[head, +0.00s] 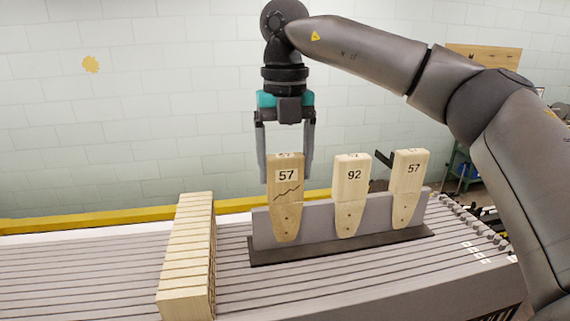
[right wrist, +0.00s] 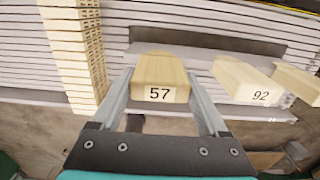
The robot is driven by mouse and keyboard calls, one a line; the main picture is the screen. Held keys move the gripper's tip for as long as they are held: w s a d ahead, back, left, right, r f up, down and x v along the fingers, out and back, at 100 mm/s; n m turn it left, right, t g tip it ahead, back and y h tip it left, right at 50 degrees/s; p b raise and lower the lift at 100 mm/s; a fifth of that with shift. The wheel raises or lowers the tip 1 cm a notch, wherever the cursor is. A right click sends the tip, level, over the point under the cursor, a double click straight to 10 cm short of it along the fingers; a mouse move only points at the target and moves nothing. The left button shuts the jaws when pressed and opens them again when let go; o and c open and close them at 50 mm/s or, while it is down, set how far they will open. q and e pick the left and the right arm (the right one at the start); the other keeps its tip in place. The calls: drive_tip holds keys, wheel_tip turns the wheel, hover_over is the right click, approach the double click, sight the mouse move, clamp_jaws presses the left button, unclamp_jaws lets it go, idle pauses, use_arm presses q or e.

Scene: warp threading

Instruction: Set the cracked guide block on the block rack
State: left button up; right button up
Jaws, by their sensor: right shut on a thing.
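The cracked guide block (head: 287,214) is pale wood, marked 57, with a dark jagged crack line below the number. It stands upright at the left end of the grey block rack (head: 319,219), its tapered lower end in front of the rack's upright plate. My right gripper (head: 286,180) comes down from above and is shut on this block, one finger on each side. In the right wrist view the block (right wrist: 160,78) sits between the fingers (right wrist: 160,95). Whether its weight rests on the rack cannot be told. My left gripper is not in view.
A block marked 92 (head: 351,190) and an uncracked block marked 57 (head: 408,185) stand on the rack to the right. A row of wooden blocks (head: 188,255) stands to the left on the slatted surface (head: 80,270). A wall rises behind.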

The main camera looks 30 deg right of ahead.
drive_tip(key=shift+f+b, duration=0.45)
drive_tip(key=shift+f, duration=0.15)
drive_tip(key=o, duration=1)
drive_tip(key=shift+r, duration=0.1)
wheel_tip(320, 180, up, 5)
drive_tip(key=shift+r, duration=0.15)
wheel_tip(320, 180, up, 10)
drive_tip(key=p, duration=0.3)
